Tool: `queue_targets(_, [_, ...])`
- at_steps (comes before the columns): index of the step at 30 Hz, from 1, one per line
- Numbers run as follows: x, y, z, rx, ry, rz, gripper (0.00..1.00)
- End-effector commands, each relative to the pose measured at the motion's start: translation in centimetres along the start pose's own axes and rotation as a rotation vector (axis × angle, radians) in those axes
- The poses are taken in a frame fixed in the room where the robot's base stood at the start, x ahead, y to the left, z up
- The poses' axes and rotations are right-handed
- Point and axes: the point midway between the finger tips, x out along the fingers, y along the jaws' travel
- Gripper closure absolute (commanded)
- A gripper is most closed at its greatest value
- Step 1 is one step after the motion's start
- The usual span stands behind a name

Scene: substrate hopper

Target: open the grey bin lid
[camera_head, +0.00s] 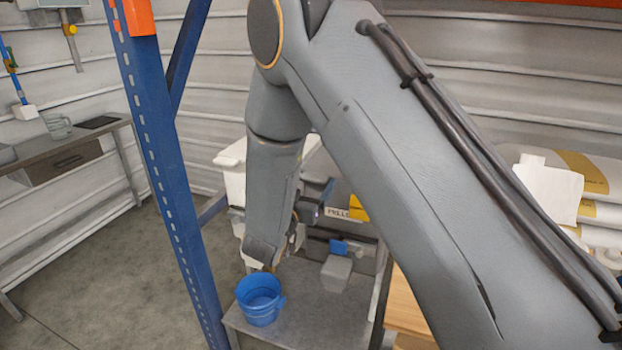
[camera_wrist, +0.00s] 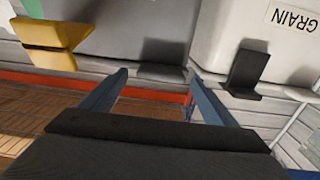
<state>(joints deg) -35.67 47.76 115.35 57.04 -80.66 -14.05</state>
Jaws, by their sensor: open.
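In the wrist view, my gripper (camera_wrist: 158,76) is open, with its two blue-grey fingers apart and nothing held between them. A grey bin (camera_wrist: 130,30) fills the upper middle of that view. A small grey flap or handle (camera_wrist: 162,73) on its front lies in line with the gap between the fingertips. I cannot tell whether the fingers touch it. The lid edge is not clear in this view. In the head view, my arm hides most of the bins, and the gripper is only partly visible behind it.
A pale bin labelled GRAIN (camera_wrist: 270,35) with a dark handle (camera_wrist: 246,75) stands to the right; a yellow handle (camera_wrist: 50,42) is at left. In the head view, a blue bucket (camera_head: 260,300) stands on a grey surface, beside a blue post (camera_head: 165,170).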

Motion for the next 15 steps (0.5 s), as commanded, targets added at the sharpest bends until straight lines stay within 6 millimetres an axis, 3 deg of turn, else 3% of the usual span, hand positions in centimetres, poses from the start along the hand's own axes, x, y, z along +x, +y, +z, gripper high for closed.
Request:
queue_targets(5, [1.26,-0.08,0.0,-0.001,0.0,-0.002,0.19])
queue_targets(13, [1.35,-0.24,0.04,-0.001,0.0,-0.005,0.19])
queue_targets(15, [1.34,-0.24,0.04,-0.001,0.0,-0.005,0.27])
